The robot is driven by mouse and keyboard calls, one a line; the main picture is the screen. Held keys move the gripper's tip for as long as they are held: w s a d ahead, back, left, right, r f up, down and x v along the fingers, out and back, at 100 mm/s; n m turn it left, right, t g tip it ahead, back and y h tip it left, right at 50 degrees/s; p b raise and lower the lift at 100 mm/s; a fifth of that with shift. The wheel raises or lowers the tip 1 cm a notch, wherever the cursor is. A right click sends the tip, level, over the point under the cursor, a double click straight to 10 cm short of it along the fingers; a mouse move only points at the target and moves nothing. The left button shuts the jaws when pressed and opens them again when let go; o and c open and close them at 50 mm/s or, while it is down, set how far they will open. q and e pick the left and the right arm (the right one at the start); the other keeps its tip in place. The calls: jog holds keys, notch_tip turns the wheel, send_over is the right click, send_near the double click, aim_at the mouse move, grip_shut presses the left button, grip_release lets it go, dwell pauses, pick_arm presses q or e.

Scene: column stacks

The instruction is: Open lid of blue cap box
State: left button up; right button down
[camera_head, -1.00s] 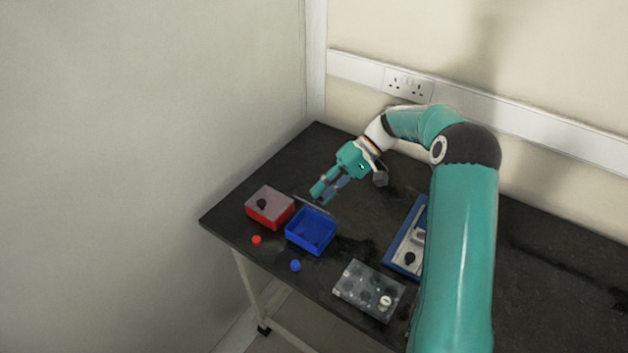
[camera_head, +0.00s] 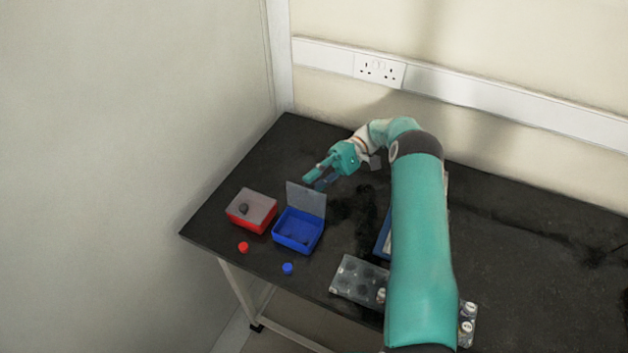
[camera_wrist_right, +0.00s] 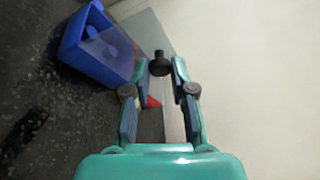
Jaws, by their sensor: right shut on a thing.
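The blue box (camera_head: 297,231) stands open on the dark table in the head view; dark, unclear shapes show inside. Its clear grey lid (camera_head: 306,199) is raised at the back edge. In the wrist view the blue box (camera_wrist_right: 80,52) is at upper left, beside the see-through lid (camera_wrist_right: 135,35). My right gripper (camera_head: 314,181) is at the lid's upper edge, behind the box. In the wrist view its fingers (camera_wrist_right: 160,72) are shut on the lid's black knob (camera_wrist_right: 159,58). My left gripper is not in view.
A red box (camera_head: 248,218) with a closed grey lid and black knob stands left of the blue box. A red cap (camera_head: 243,247) and a blue cap (camera_head: 288,268) lie in front. A clear rack (camera_head: 352,276) is to the right, partly behind my right arm.

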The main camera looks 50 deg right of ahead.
jog(key=shift+s+f, duration=0.1)
jog(key=shift+f, duration=0.2)
jog(key=c, duration=1)
grip_release()
jog(key=shift+d, duration=0.1)
jog(key=shift+r, duration=0.1)
